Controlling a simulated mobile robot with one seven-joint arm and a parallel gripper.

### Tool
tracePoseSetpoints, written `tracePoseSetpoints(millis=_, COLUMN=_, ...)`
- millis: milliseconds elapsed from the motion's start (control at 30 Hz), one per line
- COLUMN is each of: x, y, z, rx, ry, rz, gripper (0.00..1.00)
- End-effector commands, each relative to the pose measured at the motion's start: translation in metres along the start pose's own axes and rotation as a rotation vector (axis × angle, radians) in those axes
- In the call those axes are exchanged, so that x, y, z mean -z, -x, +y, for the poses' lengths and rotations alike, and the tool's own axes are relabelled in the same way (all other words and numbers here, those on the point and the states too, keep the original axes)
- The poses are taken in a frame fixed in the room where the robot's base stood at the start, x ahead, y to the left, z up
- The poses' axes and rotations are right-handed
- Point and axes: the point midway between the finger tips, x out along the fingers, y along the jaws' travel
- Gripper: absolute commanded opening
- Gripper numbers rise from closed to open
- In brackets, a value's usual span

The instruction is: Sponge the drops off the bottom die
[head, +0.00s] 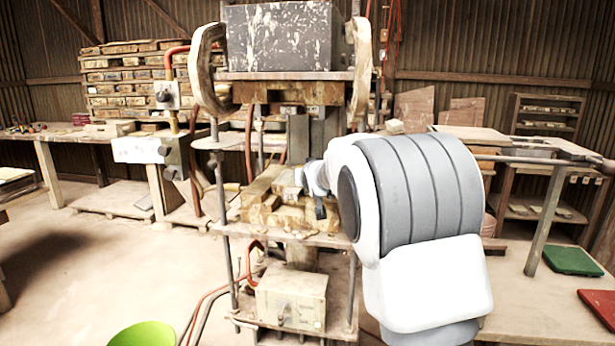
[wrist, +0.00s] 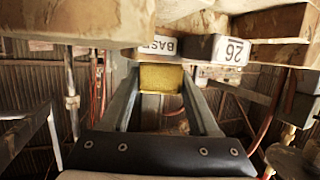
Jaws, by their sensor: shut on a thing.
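The press stands in the middle of the head view, my arm reaching in from the right. Its bottom die (head: 285,216) is a stack of worn yellowish-brown blocks on the lower plate. My gripper (wrist: 160,80) is shut on a yellow sponge (wrist: 161,77), held between its two grey fingers. In the wrist view the sponge is close to a pale block with upside-down lettering, "BASE" (wrist: 166,45) and "26" (wrist: 233,51). I cannot tell whether it touches. My wrist hides part of the die in the head view. I cannot make out any drops.
The press's upper block (head: 280,38) hangs above the die, with upright rods (head: 216,180) at the sides. A control box (head: 292,298) sits below. A table with a green slab (head: 570,261) and red slab (head: 600,305) is right; a green bowl (head: 143,336) is front left.

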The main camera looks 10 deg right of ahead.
Motion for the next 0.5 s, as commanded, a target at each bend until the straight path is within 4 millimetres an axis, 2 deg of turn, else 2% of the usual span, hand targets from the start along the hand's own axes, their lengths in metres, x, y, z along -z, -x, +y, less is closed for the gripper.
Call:
tracePoseSetpoints(millis=200, x=-0.009, y=0.010, z=-0.005, rx=0.002, ry=0.001, rz=0.000, gripper=0.13)
tracePoseSetpoints(millis=500, x=-0.008, y=0.013, z=-0.005, rx=0.001, ry=0.000, rz=-0.004, gripper=0.13)
